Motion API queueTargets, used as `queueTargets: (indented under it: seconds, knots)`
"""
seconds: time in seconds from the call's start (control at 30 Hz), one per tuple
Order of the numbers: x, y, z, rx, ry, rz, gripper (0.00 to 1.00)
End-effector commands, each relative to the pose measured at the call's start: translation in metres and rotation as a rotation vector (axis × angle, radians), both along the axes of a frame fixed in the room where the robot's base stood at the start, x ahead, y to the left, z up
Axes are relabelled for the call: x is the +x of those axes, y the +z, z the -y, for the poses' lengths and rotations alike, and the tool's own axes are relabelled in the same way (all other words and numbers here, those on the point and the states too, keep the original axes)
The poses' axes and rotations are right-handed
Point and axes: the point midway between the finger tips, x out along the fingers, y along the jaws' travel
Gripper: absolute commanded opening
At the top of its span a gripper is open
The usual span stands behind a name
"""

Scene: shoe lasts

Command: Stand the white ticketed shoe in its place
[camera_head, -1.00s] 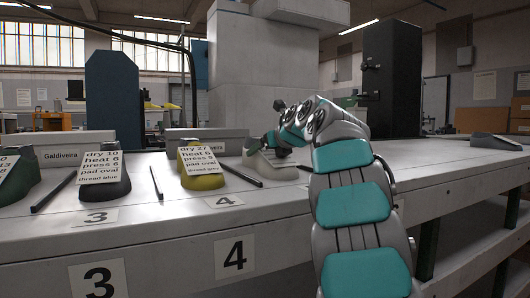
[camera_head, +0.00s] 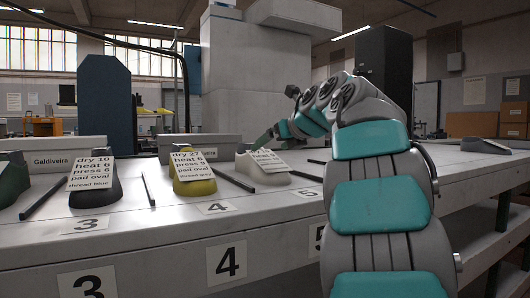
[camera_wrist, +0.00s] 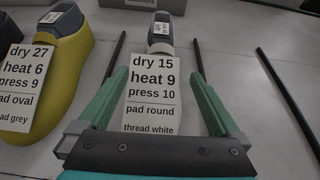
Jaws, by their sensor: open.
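The white ticketed shoe (camera_head: 265,176) is a pale grey-white last standing on the bench behind label 5 (camera_head: 307,194), between two dark rods. Its ticket (camera_wrist: 152,95) reads dry 15, heat 9, press 10, pad round, thread white. In the wrist view the ticket hides most of the shoe, and the shoe's grey top (camera_wrist: 161,28) shows beyond it. My gripper (camera_head: 265,138) is just above and behind the shoe's ticket. In the wrist view my gripper (camera_wrist: 160,85) is open, with a green finger on each side of the ticket. I cannot tell whether the fingers touch the shoe.
A yellow ticketed shoe (camera_head: 195,187) stands left at place 4, a black one (camera_head: 95,190) at place 3. Dark rods (camera_head: 233,182) divide the places. Grey boxes (camera_head: 75,153) stand behind. The bench between is mostly clear.

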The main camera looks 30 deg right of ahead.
Motion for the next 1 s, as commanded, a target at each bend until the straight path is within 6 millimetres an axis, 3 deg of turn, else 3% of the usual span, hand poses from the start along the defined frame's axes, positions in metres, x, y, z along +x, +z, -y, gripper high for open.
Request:
queueTargets:
  seconds: [0.2,0.63,1.0]
  knots:
    - [-0.018,0.006,0.002,0.002,-0.003,-0.001,0.99]
    - [-0.02,0.009,0.002,0.002,-0.001,-0.002,0.99]
    - [-0.021,0.042,0.002,0.0,-0.002,-0.001,0.99]
